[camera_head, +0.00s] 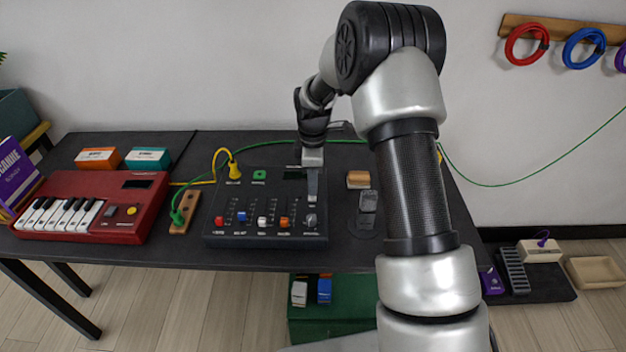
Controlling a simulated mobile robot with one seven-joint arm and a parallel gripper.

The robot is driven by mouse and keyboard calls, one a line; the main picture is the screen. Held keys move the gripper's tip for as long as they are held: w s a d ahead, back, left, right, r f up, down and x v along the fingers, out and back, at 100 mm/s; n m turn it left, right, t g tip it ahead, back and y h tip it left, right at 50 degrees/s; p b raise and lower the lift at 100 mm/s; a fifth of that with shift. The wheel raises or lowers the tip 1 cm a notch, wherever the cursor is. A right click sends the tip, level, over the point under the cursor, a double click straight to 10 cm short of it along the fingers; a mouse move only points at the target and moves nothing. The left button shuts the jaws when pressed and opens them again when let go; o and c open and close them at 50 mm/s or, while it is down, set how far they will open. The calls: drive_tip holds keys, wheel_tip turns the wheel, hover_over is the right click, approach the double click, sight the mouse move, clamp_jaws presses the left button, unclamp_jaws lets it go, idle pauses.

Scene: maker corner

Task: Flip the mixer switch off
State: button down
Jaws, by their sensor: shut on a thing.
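The mixer (245,205) is a dark box on the black table, with coloured fader caps along its front and a grey knob at its front right. My gripper (312,194) reaches down over the mixer's right part, above the grey knob in the picture. It is shut on the mixer switch, which its fingers mostly hide. I cannot tell which way the switch stands.
A red keyboard (95,205) stands at the left, with an orange box (97,158) and a teal box (148,158) behind it. A wooden socket strip (187,212) lies left of the mixer. Right of it are a small wooden block (358,180) and a dark stand (366,205). Green and yellow cables run behind.

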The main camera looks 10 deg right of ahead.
drive_tip(key=shift+s+f, duration=0.2)
drive_tip(key=shift+f, duration=0.5)
drive_tip(key=shift+s, duration=0.15)
drive_tip(key=shift+s+a, duration=0.1)
drive_tip(key=shift+s, duration=0.5)
drive_tip(key=shift+a+r+p, duration=0.1)
drive_tip(key=shift+r+p, duration=0.25)
drive_tip(key=shift+r, duration=0.15)
wheel_tip(320, 180, up, 14)
drive_tip(key=w+p, duration=0.1)
drive_tip(key=p, duration=0.2)
drive_tip(key=shift+r, duration=0.2)
